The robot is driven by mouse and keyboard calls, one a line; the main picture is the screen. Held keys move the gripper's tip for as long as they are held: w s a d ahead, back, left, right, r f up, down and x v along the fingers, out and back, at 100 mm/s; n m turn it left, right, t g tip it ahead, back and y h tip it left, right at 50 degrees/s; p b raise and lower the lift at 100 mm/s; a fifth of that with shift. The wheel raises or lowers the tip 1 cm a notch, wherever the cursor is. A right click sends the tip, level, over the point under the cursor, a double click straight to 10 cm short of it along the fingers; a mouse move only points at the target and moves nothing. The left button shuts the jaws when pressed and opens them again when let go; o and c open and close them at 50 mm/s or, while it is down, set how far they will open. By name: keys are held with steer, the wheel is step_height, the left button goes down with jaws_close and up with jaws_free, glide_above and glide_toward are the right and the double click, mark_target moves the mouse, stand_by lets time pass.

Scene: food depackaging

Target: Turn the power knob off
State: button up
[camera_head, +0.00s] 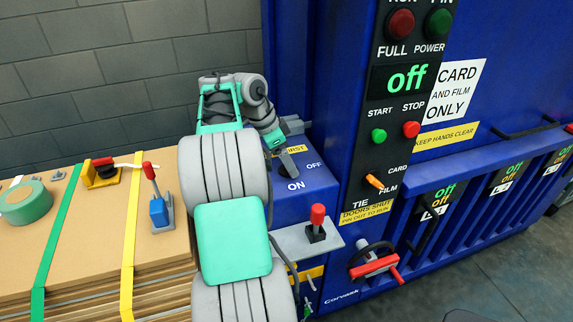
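The power knob (288,165) is a dark handle on the sloped blue box at the machine's left side, with white ON and OFF labels in front and to the right. It is partly hidden by my gripper (275,144), which is right at it, reaching down from the upper left. I cannot tell whether the fingers touch or grip the knob, nor which label the knob points to. The display (406,78) on the dark panel reads "off" in green.
A red-topped lever (317,220) stands on a grey plate in front of the knob box. Strapped cardboard (100,222) at left carries green tape (25,203), a blue clamp (160,212) and a red-handled tool (102,170). A red-handled crank (375,263) sits low on the machine.

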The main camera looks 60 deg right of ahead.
steer(key=shift+s+d+f, duration=0.1)
steer(key=shift+f, duration=0.25)
steer(key=shift+c, duration=0.2)
steer(key=c, duration=1.3)
